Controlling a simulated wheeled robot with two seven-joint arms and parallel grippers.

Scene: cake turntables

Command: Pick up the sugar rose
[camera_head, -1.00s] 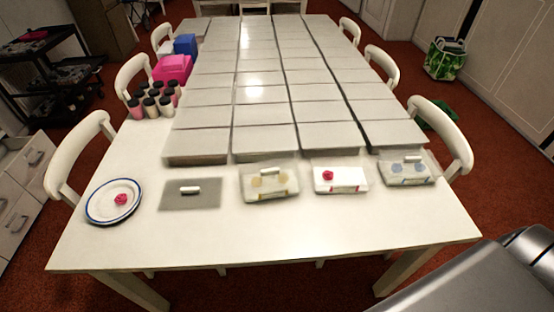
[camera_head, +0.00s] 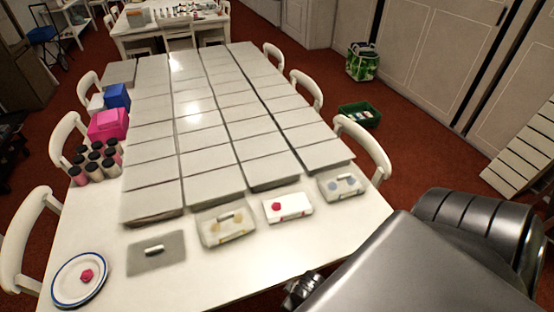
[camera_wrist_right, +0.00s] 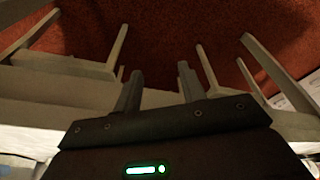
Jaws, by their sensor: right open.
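A small pink-red sugar rose (camera_head: 87,275) sits on a white plate with a blue rim (camera_head: 62,295) at the table's near left corner. Another pink-red rose shape (camera_head: 276,206) shows on a white box (camera_head: 297,209) near the front edge. My right arm comes in from the lower right in the head view, its end (camera_head: 303,290) by the table's front edge, right of the plate and well apart from it. In the right wrist view my right gripper (camera_wrist_right: 158,84) is open and empty, with chair or table legs and red carpet beyond. My left gripper is out of view.
A grey mat with a white handle-like piece (camera_head: 140,262) and several boxes (camera_head: 226,228) line the front. Rows of grey-white slabs (camera_head: 205,130) cover the middle. Dark-capped jars (camera_head: 94,172) and a pink box (camera_head: 108,124) stand left. White chairs (camera_head: 365,145) surround the table.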

